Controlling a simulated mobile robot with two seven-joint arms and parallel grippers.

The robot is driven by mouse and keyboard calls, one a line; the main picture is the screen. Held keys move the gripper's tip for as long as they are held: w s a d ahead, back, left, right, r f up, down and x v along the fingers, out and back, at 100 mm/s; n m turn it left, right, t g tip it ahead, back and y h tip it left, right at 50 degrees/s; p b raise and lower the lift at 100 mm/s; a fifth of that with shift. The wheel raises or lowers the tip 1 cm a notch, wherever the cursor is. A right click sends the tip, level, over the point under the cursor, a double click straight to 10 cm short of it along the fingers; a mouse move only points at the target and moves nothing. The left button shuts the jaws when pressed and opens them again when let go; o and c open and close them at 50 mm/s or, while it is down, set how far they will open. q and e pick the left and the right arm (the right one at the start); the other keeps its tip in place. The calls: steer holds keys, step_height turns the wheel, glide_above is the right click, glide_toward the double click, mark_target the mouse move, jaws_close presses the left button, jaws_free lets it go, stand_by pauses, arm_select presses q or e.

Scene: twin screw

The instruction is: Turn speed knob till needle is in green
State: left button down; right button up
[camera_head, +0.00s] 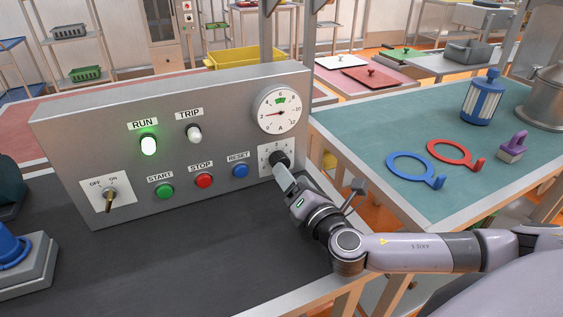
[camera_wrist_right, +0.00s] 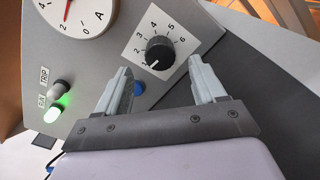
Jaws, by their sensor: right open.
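The black speed knob (camera_head: 280,158) sits on a white numbered plate at the right end of the grey control panel. In the right wrist view the knob (camera_wrist_right: 160,54) lies between my open fingers, and its white mark points down-left, near the low numbers. My right gripper (camera_head: 283,176) is at the knob in the head view; it also shows in the wrist view (camera_wrist_right: 161,77). Contact cannot be told. The round gauge (camera_head: 279,110) above has a green band at the top. Its red needle points left, outside the green. My left gripper is not in view.
The panel (camera_head: 100,140) carries a lit green RUN lamp (camera_head: 149,146), a white TRIP lamp (camera_head: 194,134), START, STOP and blue RESET (camera_head: 240,171) buttons, and a toggle switch (camera_head: 110,195). A blue cone (camera_head: 12,252) stands at left.

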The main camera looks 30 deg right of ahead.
steer(key=shift+w+d, duration=0.15)
steer(key=shift+w, duration=2.5)
steer(key=shift+f, duration=0.1)
steer(key=c, duration=1.1)
